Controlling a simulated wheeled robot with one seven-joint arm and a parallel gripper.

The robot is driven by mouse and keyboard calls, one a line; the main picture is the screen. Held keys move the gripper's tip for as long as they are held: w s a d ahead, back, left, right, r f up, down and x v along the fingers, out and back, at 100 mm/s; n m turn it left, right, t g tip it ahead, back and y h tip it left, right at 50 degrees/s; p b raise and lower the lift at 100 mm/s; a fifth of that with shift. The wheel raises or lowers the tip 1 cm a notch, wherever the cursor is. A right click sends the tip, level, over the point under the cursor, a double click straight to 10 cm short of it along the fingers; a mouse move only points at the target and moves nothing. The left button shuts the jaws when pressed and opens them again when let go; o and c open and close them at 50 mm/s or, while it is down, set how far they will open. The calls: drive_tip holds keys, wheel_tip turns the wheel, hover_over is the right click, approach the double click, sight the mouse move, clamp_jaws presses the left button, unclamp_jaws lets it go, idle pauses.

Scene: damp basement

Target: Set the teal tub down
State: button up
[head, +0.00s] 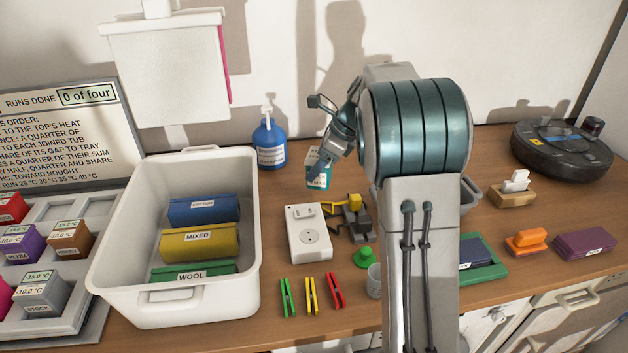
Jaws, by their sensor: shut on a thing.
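The teal tub (318,181) is a small teal container with a pale label, partly covered by my gripper. My gripper (318,160) is shut on it, reaching down from the upper right at the back of the bench. The tub is close to the wooden bench top (280,198), to the right of a blue pump bottle. I cannot tell whether its base touches the wood. My arm hides part of the bench to the right of it.
The blue bottle (269,145) stands left of the tub. A white socket box (309,236) and a yellow-and-black device (350,215) stand in front. A large white bin (115,265) with coloured bundles is at left. A round black machine (563,148) sits at right.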

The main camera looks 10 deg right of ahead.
drive_tip(key=shift+s+a+f, duration=0.1)
drive_tip(key=shift+a+f, duration=0.3)
drive_tip(key=shift+a, duration=0.15)
drive_tip(key=shift+f, duration=1.95)
drive_tip(key=shift+f, duration=0.15)
drive_tip(key=o, duration=0.9)
